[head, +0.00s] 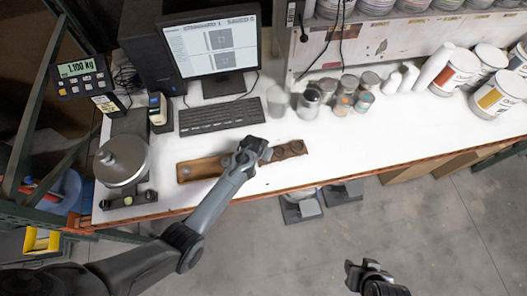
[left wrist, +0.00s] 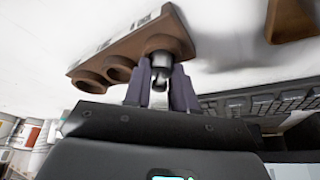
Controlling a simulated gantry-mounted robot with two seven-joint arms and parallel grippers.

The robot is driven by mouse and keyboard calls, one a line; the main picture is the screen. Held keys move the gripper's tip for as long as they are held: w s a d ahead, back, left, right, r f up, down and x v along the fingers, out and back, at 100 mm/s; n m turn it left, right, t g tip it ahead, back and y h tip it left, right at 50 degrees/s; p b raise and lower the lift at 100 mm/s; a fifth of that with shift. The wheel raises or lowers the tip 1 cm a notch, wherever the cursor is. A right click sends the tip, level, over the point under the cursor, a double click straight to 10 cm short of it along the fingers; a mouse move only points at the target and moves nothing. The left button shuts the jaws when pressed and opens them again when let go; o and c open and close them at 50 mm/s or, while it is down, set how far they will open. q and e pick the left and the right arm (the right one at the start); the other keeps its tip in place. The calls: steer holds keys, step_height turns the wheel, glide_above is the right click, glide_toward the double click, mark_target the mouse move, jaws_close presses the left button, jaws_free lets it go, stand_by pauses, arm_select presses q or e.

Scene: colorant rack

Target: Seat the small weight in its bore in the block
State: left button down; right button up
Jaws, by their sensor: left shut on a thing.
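In the left wrist view, my left gripper (left wrist: 160,84) is shut on the small weight (left wrist: 161,60), a small metal piece with a dark top. The weight is at the end of a brown wooden block (left wrist: 120,48), against or just over its end bore; I cannot tell how far in it sits. Two open round bores (left wrist: 104,75) show beside it. In the head view the block (head: 290,151) lies on the white table, and my left gripper (head: 258,149) covers its left part and hides the weight. My right gripper (head: 362,268) is off the table's front; its opening is unclear.
Another brown wooden piece (head: 198,169) lies left of the gripper. A scale (head: 122,160) with a metal load stands at the table's left end. A keyboard (head: 221,116) and several small jars (head: 308,101) are behind. The table right of the block is clear.

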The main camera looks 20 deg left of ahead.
arm_select(q)
steer(key=c, duration=0.8)
jaws_free()
steer(key=shift+c, duration=0.2)
steer(key=shift+s+r, duration=0.25)
steer(key=shift+r, duration=0.35)
steer(key=v, duration=0.9)
steer(key=shift+r, duration=0.2)
steer(key=shift+s, duration=0.1)
